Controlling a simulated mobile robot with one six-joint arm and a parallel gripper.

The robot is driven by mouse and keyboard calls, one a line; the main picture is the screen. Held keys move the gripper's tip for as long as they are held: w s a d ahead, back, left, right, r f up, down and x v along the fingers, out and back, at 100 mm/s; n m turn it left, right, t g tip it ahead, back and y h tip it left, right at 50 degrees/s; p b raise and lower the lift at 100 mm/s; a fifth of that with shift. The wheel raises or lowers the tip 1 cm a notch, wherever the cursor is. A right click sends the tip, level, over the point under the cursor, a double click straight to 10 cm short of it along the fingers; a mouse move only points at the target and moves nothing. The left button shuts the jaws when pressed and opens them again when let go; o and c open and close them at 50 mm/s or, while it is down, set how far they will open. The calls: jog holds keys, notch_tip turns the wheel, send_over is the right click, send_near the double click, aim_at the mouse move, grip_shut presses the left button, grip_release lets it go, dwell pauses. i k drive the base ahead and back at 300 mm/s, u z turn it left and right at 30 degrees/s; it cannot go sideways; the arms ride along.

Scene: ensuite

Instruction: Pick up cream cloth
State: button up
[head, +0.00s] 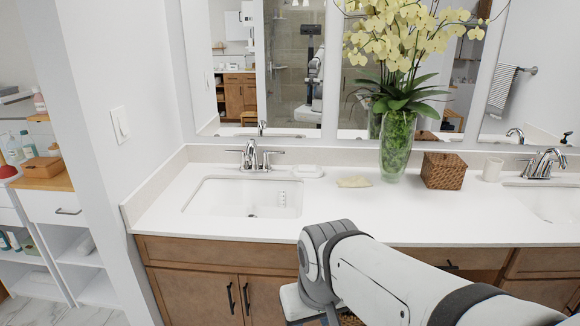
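A small cream cloth (354,182) lies crumpled on the white countertop (300,215), between the left sink and the glass vase. My white and grey arm reaches in from the lower right, below and in front of the cloth, and is well apart from it. The end of my arm drops below the front edge of the counter. My gripper's fingers are hidden behind the arm, so their state does not show.
The left sink (246,198) has a chrome faucet (252,156), with a white soap dish (308,171) nearby. A tall glass vase of orchids (396,145) and a woven box (443,171) stand right of the cloth. The counter before the cloth is clear.

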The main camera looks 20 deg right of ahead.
aim_at(358, 180)
jog(key=z, duration=0.25)
jog(key=i, duration=1.35)
jog(key=z, duration=0.7)
jog(key=k, duration=0.9)
jog(key=z, duration=0.25)
jog(key=i, duration=0.9)
jog(key=u, duration=0.1)
